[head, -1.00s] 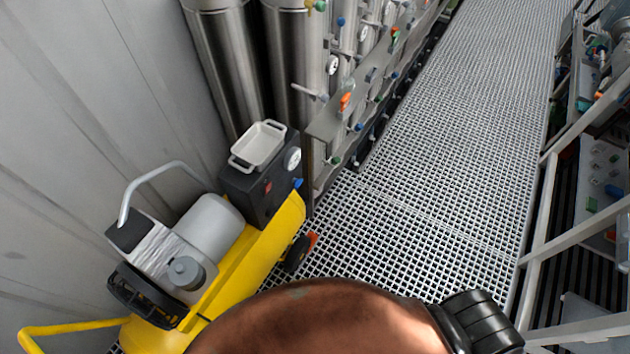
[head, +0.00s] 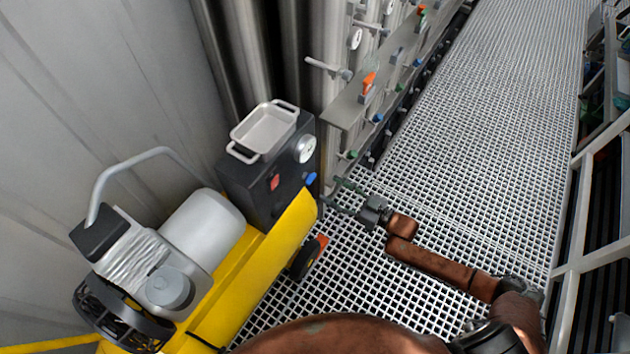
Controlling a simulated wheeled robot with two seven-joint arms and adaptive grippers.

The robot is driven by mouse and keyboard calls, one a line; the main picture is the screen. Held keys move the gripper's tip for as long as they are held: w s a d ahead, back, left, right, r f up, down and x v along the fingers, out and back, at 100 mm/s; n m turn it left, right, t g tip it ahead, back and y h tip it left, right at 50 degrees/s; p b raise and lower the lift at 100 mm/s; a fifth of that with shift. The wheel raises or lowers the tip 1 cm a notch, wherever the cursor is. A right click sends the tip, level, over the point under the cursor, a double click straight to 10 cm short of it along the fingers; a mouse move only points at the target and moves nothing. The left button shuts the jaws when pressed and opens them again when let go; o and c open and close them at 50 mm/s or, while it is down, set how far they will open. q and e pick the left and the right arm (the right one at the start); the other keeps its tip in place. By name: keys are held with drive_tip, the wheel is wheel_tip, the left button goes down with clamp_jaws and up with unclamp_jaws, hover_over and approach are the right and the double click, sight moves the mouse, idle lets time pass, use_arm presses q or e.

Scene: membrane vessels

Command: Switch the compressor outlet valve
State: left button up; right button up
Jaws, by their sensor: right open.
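The yellow compressor (head: 222,284) stands at the lower left, with a grey motor and a black control box (head: 247,190). The box carries a round gauge (head: 305,149) and a red switch (head: 275,182). A small blue valve handle (head: 311,179) sticks out at the box's lower right corner, above the yellow tank's end. My right gripper (head: 339,194) is open and empty, just right of and slightly below the blue handle in the picture. Its fingers point left toward the handle; I see no clear contact. My left gripper is not in view.
A white tray (head: 264,131) sits on top of the control box. A panel (head: 352,106) with an orange handle (head: 369,82) and several small valves runs along the steel vessels behind. The grating floor (head: 470,150) is open to the right, bounded by a grey frame.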

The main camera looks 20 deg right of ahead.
sight(313, 179)
drive_tip(key=b+x, duration=0.1)
drive_tip(key=x, duration=0.4)
drive_tip(key=shift+w+a+f, duration=0.1)
drive_tip(key=shift+f, duration=0.05)
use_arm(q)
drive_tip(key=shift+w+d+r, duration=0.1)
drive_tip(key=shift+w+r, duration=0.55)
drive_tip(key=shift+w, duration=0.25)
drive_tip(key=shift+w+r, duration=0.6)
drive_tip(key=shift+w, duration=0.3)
use_arm(e)
drive_tip(key=shift+x, duration=0.8)
drive_tip(key=shift+c, duration=0.3)
drive_tip(key=c, duration=1.1)
